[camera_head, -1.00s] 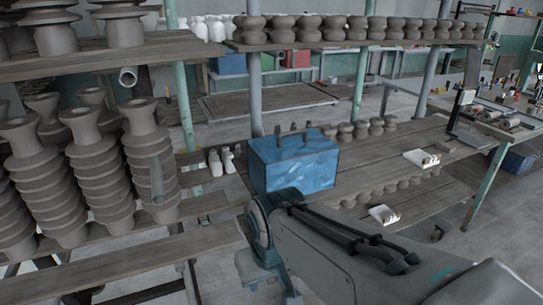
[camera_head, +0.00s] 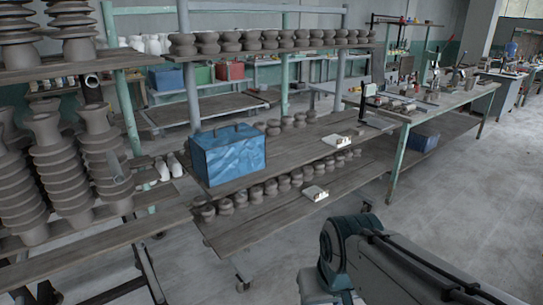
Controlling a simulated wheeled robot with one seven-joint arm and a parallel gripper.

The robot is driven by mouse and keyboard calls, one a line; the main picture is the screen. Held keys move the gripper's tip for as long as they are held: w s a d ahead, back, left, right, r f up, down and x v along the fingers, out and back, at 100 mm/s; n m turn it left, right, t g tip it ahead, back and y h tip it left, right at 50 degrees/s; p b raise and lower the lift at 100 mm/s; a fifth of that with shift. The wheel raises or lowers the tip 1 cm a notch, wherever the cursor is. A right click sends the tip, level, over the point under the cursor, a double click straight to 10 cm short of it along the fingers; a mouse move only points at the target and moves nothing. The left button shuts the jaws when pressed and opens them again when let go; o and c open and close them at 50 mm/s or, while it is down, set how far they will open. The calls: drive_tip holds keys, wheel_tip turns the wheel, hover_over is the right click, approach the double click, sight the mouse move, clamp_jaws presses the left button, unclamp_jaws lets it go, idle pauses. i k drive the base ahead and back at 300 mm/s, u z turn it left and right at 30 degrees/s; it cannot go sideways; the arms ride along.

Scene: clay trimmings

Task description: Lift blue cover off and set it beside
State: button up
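A blue box-like cover (camera_head: 229,155) with a small handle or slot detail on top sits on the wooden middle shelf (camera_head: 290,148) of the rack. Its front looks like crinkled blue sheeting. Whether anything is under it is hidden. My arm shows at the lower right, well to the right of and nearer than the cover. My gripper itself is not visible in this view, so its state does not show.
Stacked grey clay insulators (camera_head: 52,165) stand on the rack at left. Small clay pieces line the upper shelf (camera_head: 265,46) and lower shelf. White pieces (camera_head: 315,193) lie on the shelves. A workbench (camera_head: 440,100) stands at right. The floor (camera_head: 450,195) at right is clear.

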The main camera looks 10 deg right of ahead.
sight(229, 152)
drive_tip(key=z, duration=0.85)
drive_tip(key=i, duration=2)
drive_tip(key=u, duration=1.05)
drive_tip(key=i, duration=0.7)
drive_tip(key=u, duration=0.8)
